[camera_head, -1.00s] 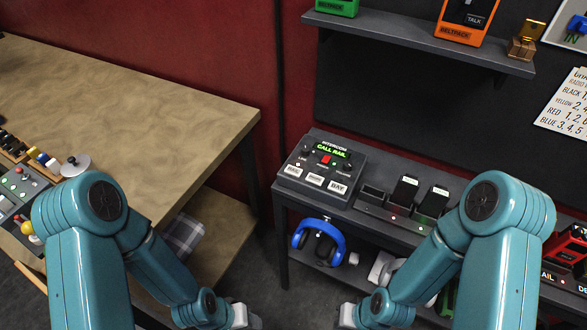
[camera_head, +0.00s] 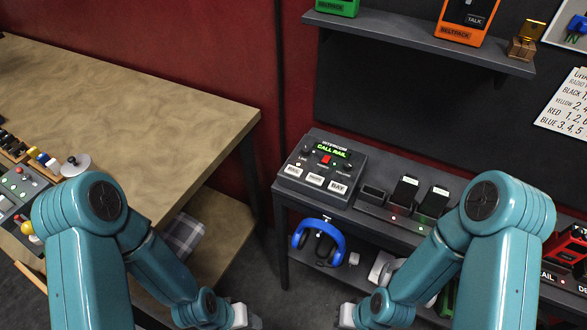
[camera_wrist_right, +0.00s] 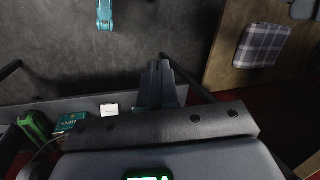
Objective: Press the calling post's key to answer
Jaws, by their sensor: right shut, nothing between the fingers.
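The dark intercom box (camera_head: 322,168) sits on the desk at the centre of the head view. Its green display (camera_head: 334,149) reads CALL RAIL, with a red button (camera_head: 325,160) just below. White-labelled keys line its front edge; the rightmost key (camera_head: 338,187) seems to read BAY, and the other labels are too small to read surely. My right gripper (camera_head: 347,315) is low at the bottom edge, in front of the desk and apart from the box. In the right wrist view its dark fingers (camera_wrist_right: 158,85) are together and empty. My left gripper (camera_head: 241,315) is low too; its jaws are unclear.
Charging cradles (camera_head: 393,216) stand right of the intercom. A blue headset (camera_head: 338,232) hangs below the desk. A red unit (camera_head: 567,245) stands at the right edge. A shelf (camera_head: 420,40) carries beltpacks above. A wooden table (camera_head: 130,105) fills the left.

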